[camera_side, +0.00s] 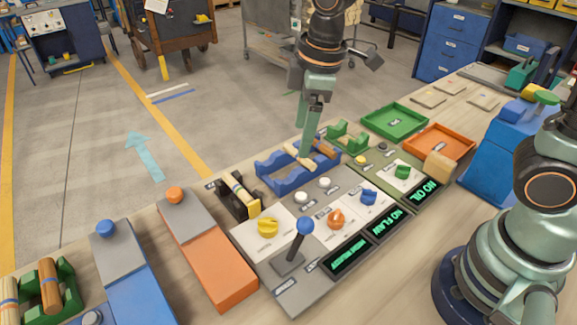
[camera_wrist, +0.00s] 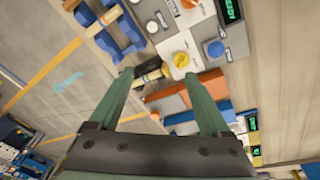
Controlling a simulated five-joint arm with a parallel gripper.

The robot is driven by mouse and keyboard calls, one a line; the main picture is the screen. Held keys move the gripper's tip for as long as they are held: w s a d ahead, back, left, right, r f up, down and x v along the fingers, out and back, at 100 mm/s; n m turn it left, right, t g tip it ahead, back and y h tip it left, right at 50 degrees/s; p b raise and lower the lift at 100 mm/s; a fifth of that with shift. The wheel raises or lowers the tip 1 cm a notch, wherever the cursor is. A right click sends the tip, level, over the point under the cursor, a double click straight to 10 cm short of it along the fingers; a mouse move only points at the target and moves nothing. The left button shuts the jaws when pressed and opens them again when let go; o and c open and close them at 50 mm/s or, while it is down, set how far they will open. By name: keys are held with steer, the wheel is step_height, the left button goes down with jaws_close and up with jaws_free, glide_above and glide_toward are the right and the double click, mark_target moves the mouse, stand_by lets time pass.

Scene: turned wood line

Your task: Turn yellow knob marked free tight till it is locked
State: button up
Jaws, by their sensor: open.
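The yellow knob (camera_side: 268,226) sits on a white plate at the left of the grey control panel in the side view. In the wrist view the yellow knob (camera_wrist: 181,59) shows just beyond my right fingertip. Its markings are too small to read, and I cannot tell its setting for sure. My gripper (camera_side: 308,148) is raised over the blue cradle area, behind and to the right of the knob in the side view. In the wrist view my gripper (camera_wrist: 159,75) has its fingers apart with nothing held between them.
A blue-topped lever (camera_side: 303,228) stands close to the knob. Orange (camera_side: 336,218), blue (camera_side: 369,197) and green knobs (camera_side: 402,172) line the panel near lit displays. A black holder (camera_side: 238,197) and blue cradle (camera_side: 285,176) hold wooden pieces. Green (camera_side: 395,123) and orange trays lie behind.

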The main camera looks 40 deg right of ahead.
mark_target(267, 220)
steer(key=a+f+n+g, duration=0.2)
steer(key=a+f+n, duration=0.4)
steer(key=a+f, duration=0.15)
steer(key=shift+h, duration=0.3)
steer(key=f, duration=1.1)
steer(key=shift+w+a+f, duration=0.15)
steer(key=shift+w+a, duration=0.15)
steer(key=shift+c, duration=0.3)
jaws_close()
